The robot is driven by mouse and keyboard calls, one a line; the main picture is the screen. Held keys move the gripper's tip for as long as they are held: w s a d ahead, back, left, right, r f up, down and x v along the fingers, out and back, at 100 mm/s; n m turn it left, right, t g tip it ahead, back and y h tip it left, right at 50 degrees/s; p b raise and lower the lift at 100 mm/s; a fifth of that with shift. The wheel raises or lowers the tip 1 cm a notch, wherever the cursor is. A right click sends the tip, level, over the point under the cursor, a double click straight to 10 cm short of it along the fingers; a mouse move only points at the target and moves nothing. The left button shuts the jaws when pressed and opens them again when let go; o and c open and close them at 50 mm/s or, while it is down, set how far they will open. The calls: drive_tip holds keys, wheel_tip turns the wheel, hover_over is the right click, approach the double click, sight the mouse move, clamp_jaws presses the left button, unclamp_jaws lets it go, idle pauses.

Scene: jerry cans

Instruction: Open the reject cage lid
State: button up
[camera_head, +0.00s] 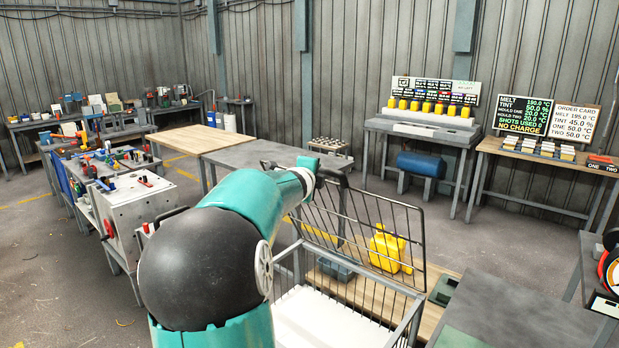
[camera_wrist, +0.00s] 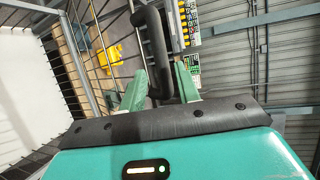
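The reject cage (camera_head: 415,318) is a grey-framed wire cage with a white inside, in front of me at lower right in the head view. Its dark wire lid (camera_head: 352,238) stands raised steeply, and the cage's top is open. The lid has a black bar handle, seen in the wrist view (camera_wrist: 155,48). My gripper (camera_wrist: 160,78) has its two green fingers on either side of this handle, close against it. In the head view my teal arm reaches to the lid's upper left corner and hides the fingers. The cage's white inside (camera_wrist: 30,70) fills the wrist view's left.
A yellow jerry can (camera_head: 388,248) stands on a wooden surface behind the lid. A grey table (camera_head: 262,155) stands beyond my arm. A grey-green bench (camera_head: 520,315) is at lower right. A rack of small yellow cans (camera_head: 430,106) stands at the back wall. Open floor lies at left.

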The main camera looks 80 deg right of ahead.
drive_tip(key=shift+v, duration=2.35)
drive_tip(key=w+a+n+t+y, duration=0.1)
drive_tip(key=w+a+n+t, duration=0.45)
drive_tip(key=w, duration=0.55)
drive_tip(key=w+a+f+n+t+y, duration=0.1)
drive_tip(key=w+a+n+t+y, duration=0.15)
drive_tip(key=w+a+n, duration=0.5)
drive_tip(key=w+a+f+n+t+y, duration=0.15)
drive_tip(key=w+a+y, duration=0.3)
drive_tip(key=a, duration=0.65)
drive_tip(key=w+a+n+t+y, duration=0.2)
drive_tip(key=w+a+n, duration=0.35)
drive_tip(key=a, duration=0.45)
drive_tip(key=s+a+f+n+g+y, duration=0.1)
drive_tip(key=a+f+n+y, duration=0.3)
drive_tip(key=a, duration=0.7)
drive_tip(key=s+a+f+n+g+y, duration=0.1)
drive_tip(key=a+n, duration=0.5)
drive_tip(key=a, duration=0.5)
drive_tip(key=s+a+f+n+g, duration=0.3)
drive_tip(key=s+a+f+n, duration=0.3)
drive_tip(key=s+a, duration=0.3)
drive_tip(key=shift+s+n+y, duration=0.25)
drive_tip(key=shift+n+y, duration=0.05)
drive_tip(key=shift+n, duration=0.6)
